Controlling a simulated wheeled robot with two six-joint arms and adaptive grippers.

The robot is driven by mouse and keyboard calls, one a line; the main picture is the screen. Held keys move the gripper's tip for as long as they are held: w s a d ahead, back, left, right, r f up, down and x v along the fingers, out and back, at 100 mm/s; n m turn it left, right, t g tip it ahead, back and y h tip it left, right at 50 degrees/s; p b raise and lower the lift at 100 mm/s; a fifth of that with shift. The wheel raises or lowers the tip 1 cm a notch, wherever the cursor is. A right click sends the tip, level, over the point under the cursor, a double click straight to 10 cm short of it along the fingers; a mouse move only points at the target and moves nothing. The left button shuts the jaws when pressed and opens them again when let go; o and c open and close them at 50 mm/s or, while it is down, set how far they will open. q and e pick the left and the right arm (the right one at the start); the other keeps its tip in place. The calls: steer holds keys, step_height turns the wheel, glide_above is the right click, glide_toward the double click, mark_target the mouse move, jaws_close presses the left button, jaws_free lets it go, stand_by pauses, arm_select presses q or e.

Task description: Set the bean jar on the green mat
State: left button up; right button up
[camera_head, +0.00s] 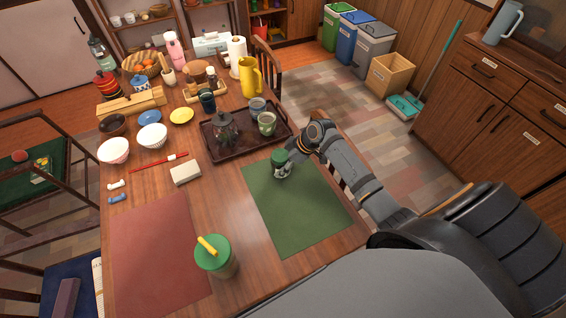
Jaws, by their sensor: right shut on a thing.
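A small jar with a green lid (278,156), which I take to be the bean jar, is at the far left part of the green mat (300,212). My right gripper (282,170) is shut on this jar, and its arm reaches in from the right. The fingers hide much of the jar's body, and I cannot tell whether its base touches the mat. The jar looks roughly upright. My left gripper is not in view.
A dark tray (284,140) with a glass teapot (225,130) and cups lies just behind the mat. A green-lidded tumbler with a yellow straw (214,254) stands left of the mat, near a red mat (158,255). Most of the green mat is bare.

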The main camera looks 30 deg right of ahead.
steer(key=o, duration=1.5)
steer(key=shift+f, duration=0.1)
steer(key=shift+o, duration=0.2)
steer(key=shift+r, duration=0.2)
steer(key=v, duration=1.2)
